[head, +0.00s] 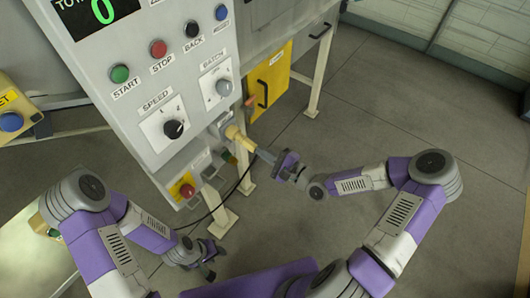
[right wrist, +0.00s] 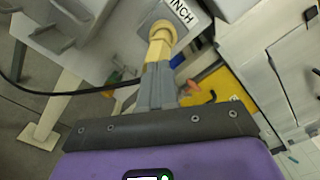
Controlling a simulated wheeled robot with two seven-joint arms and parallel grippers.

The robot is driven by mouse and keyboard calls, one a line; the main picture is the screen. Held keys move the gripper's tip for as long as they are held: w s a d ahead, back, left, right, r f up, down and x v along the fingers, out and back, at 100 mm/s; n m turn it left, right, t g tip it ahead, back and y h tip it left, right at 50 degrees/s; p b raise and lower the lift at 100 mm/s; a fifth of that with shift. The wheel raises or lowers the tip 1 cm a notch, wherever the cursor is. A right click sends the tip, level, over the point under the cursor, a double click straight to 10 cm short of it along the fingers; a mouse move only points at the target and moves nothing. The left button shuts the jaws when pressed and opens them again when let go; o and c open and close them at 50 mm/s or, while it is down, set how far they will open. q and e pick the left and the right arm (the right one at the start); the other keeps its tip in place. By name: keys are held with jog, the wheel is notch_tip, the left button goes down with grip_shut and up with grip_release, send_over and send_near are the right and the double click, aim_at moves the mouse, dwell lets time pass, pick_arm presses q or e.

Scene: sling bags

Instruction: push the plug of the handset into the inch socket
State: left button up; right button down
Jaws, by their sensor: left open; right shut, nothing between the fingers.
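The cream-yellow plug (head: 240,138) points into the round inch socket (head: 223,124) on the lower right of the grey panel. In the right wrist view the plug (right wrist: 159,48) meets the socket (right wrist: 164,28) beside the INCH label; I cannot tell how deep it sits. My right gripper (head: 266,155) is shut and empty, its fingertips (right wrist: 156,72) at the plug's rear end, seemingly touching it. A black cable (right wrist: 60,92) runs left from near the plug's rear. My left gripper (head: 212,262) is open and empty, low and left of the plug. I cannot pick out the handset for sure.
The panel carries buttons, a speed knob (head: 173,128) and a batch knob (head: 223,87) above the socket. A red button on a yellow box (head: 186,189) sits below left. A yellow door (head: 270,82) stands behind. The floor at right is clear.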

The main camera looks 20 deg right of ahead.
jog(key=shift+w+a+r, duration=0.2)
dwell(0.3)
jog(key=shift+s+d, duration=0.1)
jog(key=shift+s, duration=0.05)
jog(key=p+v, duration=0.2)
jog(key=v, duration=0.7)
jog(key=shift+s+d+f, duration=0.15)
jog(key=shift+s+d, duration=0.05)
jog(key=shift+a, duration=0.1)
